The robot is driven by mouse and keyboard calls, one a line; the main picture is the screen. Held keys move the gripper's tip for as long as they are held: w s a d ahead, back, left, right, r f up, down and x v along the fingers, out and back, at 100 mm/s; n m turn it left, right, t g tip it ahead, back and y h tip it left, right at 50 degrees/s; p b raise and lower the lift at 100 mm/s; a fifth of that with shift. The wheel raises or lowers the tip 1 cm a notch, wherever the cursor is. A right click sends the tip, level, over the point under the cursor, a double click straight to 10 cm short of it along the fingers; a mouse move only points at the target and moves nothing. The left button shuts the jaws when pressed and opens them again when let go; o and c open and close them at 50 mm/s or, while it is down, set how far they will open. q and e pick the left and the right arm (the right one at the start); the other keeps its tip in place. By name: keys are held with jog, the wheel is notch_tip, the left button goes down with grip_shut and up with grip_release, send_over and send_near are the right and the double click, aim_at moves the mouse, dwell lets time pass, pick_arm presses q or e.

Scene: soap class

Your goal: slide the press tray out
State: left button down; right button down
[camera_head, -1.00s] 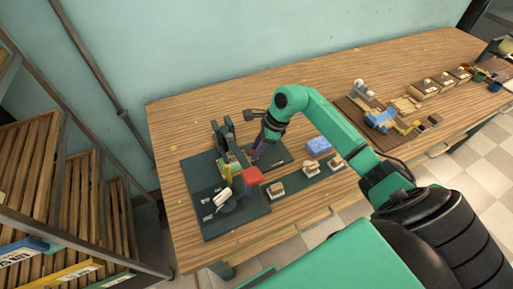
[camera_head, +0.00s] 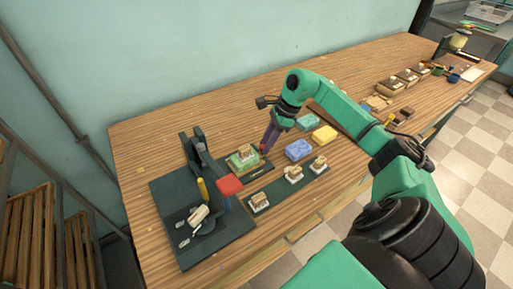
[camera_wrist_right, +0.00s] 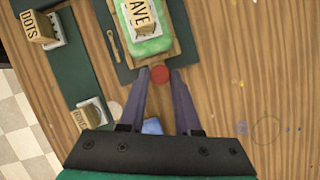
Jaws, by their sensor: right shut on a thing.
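The press tray (camera_wrist_right: 177,50) is a light wooden tray out on the dark mat, right of the press. It carries green soap (camera_head: 243,161) with a stamp marked "AVE" (camera_wrist_right: 141,15) on top; part of the lettering is cut off. My right gripper (camera_wrist_right: 160,75) is shut on the tray's round red knob (camera_wrist_right: 160,74), which shows between the fingertips. My left gripper is not in view.
Blue (camera_head: 299,149), yellow (camera_head: 324,134) and green (camera_head: 308,122) soap blocks lie right of the tray. Several stamps, one marked "DOTS" (camera_wrist_right: 37,26), stand on a dark green strip (camera_head: 282,195) in front. The table behind the tray is clear.

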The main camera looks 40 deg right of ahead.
jog(key=c, duration=0.9)
grip_release()
jog(key=shift+w+d+r, duration=0.1)
jog(key=shift+d+r, duration=0.05)
jog(key=o, duration=0.3)
jog(key=shift+d, duration=0.15)
jog(key=v, duration=1.4)
jog(key=shift+s+r, duration=0.2)
